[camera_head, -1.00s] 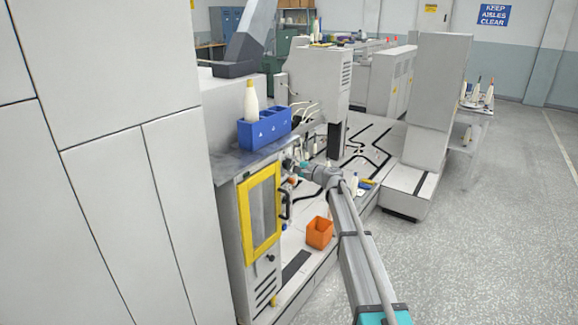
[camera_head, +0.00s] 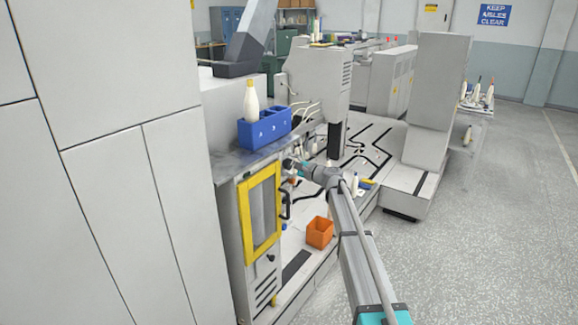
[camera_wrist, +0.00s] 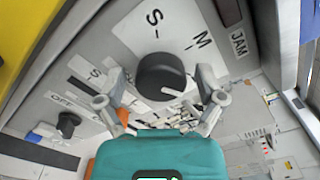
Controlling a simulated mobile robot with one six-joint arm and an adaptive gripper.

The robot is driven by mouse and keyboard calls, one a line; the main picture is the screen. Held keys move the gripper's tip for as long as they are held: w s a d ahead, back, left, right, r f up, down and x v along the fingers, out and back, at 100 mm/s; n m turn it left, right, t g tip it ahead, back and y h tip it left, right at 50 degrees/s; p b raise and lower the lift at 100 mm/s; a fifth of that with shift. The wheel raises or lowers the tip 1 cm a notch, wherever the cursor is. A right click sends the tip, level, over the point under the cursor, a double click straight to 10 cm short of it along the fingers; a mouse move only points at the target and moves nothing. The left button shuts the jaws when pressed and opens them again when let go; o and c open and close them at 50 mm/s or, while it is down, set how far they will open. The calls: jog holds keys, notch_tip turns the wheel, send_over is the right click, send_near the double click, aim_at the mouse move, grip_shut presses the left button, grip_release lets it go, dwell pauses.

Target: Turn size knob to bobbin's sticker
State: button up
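The size knob (camera_wrist: 161,75) is a round black knob on a grey panel in the wrist view. Letters S and M are printed above it, and another S is at its left. A white streak shows at its lower right edge; I cannot tell if it is a pointer. My gripper (camera_wrist: 160,88) is open, one finger on each side of the knob, with gaps visible. A cream bobbin with a yellow top (camera_head: 251,101) stands upright in the blue tray (camera_head: 264,130) in the head view. Its sticker cannot be read.
A smaller black knob (camera_wrist: 68,122) by an OFF label sits left on the panel, and a JAM label (camera_wrist: 238,41) is at right. A yellow-framed door (camera_head: 246,220) is on the cabinet front.

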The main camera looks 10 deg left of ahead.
dwell(0.4)
jog(key=v, duration=1.2)
dwell(0.3)
jog(key=s+d+f+n+g+h+p, duration=0.2)
jog(key=s+d+f+n+h, duration=0.15)
jog(key=s, duration=0.65)
jog(key=s+d+f+n+g+h+p, duration=0.1)
jog(key=s+d+f+n+g+h, duration=0.25)
jog(key=s, duration=0.65)
jog(key=s+d+f+n+g+h+p, duration=0.1)
jog(key=s+d+f+n+h+p, duration=0.25)
jog(key=s, duration=0.55)
jog(key=s+d+f+n+g+h, duration=0.1)
jog(key=s+d+g+h, duration=0.1)
jog(key=s+d+h, duration=0.3)
jog(key=shift+s+d+f+n, duration=0.3)
jog(key=shift+s+d+n, duration=0.05)
jog(key=shift+s+d, duration=2.1)
jog(key=shift+s+a, duration=0.1)
jog(key=shift+a, duration=0.1)
